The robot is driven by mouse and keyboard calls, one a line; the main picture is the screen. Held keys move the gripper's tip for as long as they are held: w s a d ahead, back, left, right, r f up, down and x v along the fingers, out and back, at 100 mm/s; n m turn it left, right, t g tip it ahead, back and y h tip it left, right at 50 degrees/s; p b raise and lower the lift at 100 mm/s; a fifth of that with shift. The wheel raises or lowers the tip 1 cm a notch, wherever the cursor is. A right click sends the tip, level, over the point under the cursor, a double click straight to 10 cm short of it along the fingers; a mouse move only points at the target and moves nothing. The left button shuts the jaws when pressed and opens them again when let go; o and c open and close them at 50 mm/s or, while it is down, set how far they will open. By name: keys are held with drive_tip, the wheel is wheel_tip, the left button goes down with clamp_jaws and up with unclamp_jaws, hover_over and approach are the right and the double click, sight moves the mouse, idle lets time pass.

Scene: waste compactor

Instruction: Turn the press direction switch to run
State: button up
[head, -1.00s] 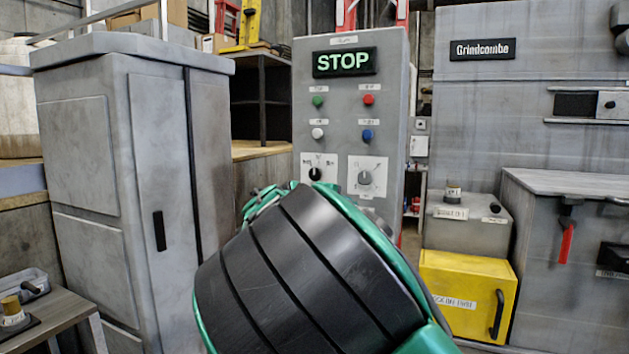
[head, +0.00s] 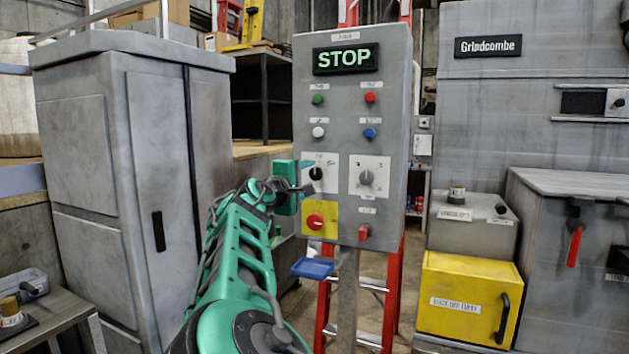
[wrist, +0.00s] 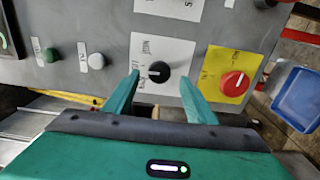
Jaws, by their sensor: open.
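The grey control panel (head: 340,140) stands upright with a lit display (head: 345,60) reading STOP. A black rotary knob (head: 316,174) sits on a white plate at the panel's left; its small label is hard to read. It also shows in the wrist view (wrist: 158,72). My gripper (wrist: 160,80) is open, with one finger on each side of this knob and gaps to both. Whether the fingertips reach the panel face is unclear. In the head view my gripper (head: 297,186) partly covers the plate's lower left. A second, grey knob (head: 366,178) is to the right.
A red switch (head: 364,233) and a blue tray (head: 312,268) are lower. Green, red, white and blue buttons are above. A grey cabinet (head: 110,180) stands left.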

sight(314, 177)
drive_tip(key=shift+x, duration=1.95)
drive_tip(key=shift+s, duration=0.1)
drive_tip(key=c, duration=1)
drive_tip(key=shift+c, duration=0.2)
drive_tip(key=shift+f+m, duration=0.1)
drive_tip(key=shift+m, duration=0.2)
drive_tip(key=m, duration=0.4)
drive_tip(key=shift+d+f+m, duration=0.1)
drive_tip(key=shift+m, duration=2.5)
drive_tip(key=shift+f, duration=0.1)
